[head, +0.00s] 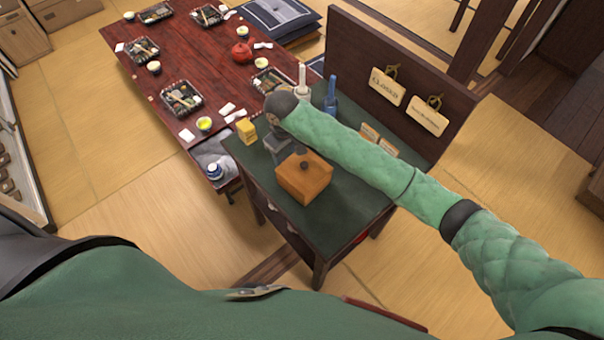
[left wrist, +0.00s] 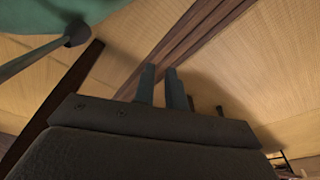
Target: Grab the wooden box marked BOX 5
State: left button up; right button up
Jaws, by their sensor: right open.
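An orange-brown wooden box (head: 312,181) with a dark round spot on top stands on the dark green top of a small table (head: 345,222). I cannot read a BOX 5 mark on it. My right gripper (head: 283,155) is open, just behind and to the left of the box. Its fingers are partly hard to make out, and I cannot tell whether they touch the box. My left gripper (left wrist: 161,88) shows only in the left wrist view, over the floor. Its two fingers stand apart with nothing between them.
A yellow block (head: 246,132), a white bottle (head: 302,82) and a blue bottle (head: 331,96) stand near the table's far side. An upright wooden panel (head: 352,48) with hanging signs borders it. A long red table (head: 183,62) with lunch trays lies beyond.

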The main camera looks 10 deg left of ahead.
jog(key=shift+f+p, duration=0.4)
notch_tip(320, 180, down, 4)
jog(key=shift+r+p, duration=0.2)
jog(key=shift+p, duration=0.8)
jog(key=shift+f, duration=0.45)
pick_arm(q)
jog(key=s+a+f, duration=0.2)
jog(key=s, duration=0.3)
jog(key=shift+f, duration=0.35)
pick_arm(e)
grip_shut()
